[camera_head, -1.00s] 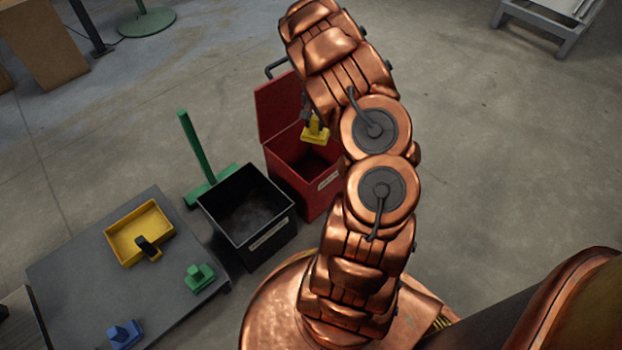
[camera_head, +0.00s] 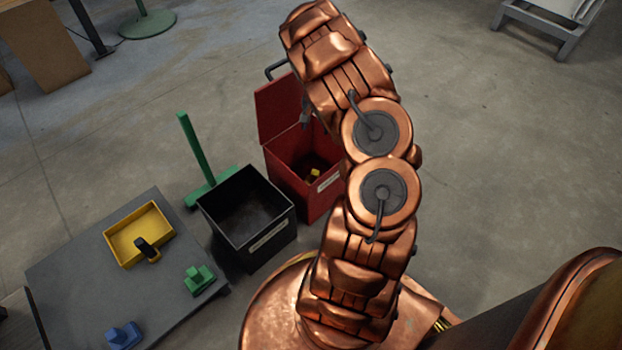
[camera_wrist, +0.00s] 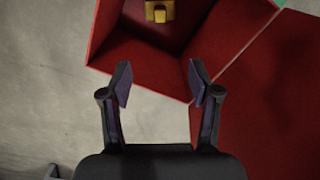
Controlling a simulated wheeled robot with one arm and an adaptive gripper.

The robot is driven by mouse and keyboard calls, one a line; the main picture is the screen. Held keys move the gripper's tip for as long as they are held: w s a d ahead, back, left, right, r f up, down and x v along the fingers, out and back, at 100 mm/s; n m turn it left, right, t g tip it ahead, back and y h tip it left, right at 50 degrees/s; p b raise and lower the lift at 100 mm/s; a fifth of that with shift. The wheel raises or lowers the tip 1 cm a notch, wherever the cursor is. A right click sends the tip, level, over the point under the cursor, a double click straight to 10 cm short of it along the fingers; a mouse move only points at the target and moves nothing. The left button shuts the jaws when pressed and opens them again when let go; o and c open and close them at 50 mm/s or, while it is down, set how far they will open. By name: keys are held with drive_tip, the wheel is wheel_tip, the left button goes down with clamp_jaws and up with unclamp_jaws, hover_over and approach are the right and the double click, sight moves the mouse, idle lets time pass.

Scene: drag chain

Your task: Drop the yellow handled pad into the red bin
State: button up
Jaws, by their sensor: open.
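The yellow handled pad (camera_head: 315,173) lies down inside the red bin (camera_head: 314,204), seen in the head view with only a small part showing. It also shows in the wrist view (camera_wrist: 160,11) at the top edge, within the red walls (camera_wrist: 235,35), apart from my fingers. My gripper (camera_wrist: 160,85) is open and empty, its two fingers spread above the bin's rim area. In the head view my gripper (camera_head: 306,118) is mostly hidden by my arm, over the bin's opening beside the raised red lid (camera_head: 278,108).
A black bin (camera_head: 265,242) stands left of the red bin, with a green T-shaped piece (camera_head: 194,150) behind it. A grey table (camera_head: 85,268) holds a yellow tray (camera_head: 122,243), a green handled pad (camera_head: 198,279) and a blue one (camera_head: 123,336). Floor at right is clear.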

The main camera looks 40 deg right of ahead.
wheel_tip(320, 180, up, 12)
idle(0.6)
idle(0.4)
drive_tip(key=s+a+r+n+p, duration=0.1)
drive_tip(key=s+a+r+p, duration=0.2)
drive_tip(key=a+r+p, duration=0.55)
drive_tip(key=s+a+r+n+p, duration=0.25)
drive_tip(key=a+r+p, duration=0.2)
drive_tip(key=r, duration=0.75)
drive_tip(key=s+a+r+n+p, duration=0.1)
drive_tip(key=s+a+r+p, duration=0.45)
drive_tip(key=r, duration=0.55)
drive_tip(key=s+a+r+n+g+p, duration=0.1)
drive_tip(key=s+a+r+n+p, duration=0.6)
drive_tip(key=s+a+r+p, duration=0.9)
drive_tip(key=s+a, duration=0.2)
drive_tip(key=s, duration=0.1)
drive_tip(key=shift+a+r+n+g+p, duration=0.2)
drive_tip(key=shift+a+n+g+p, duration=0.05)
drive_tip(key=shift+n+g+p, duration=0.15)
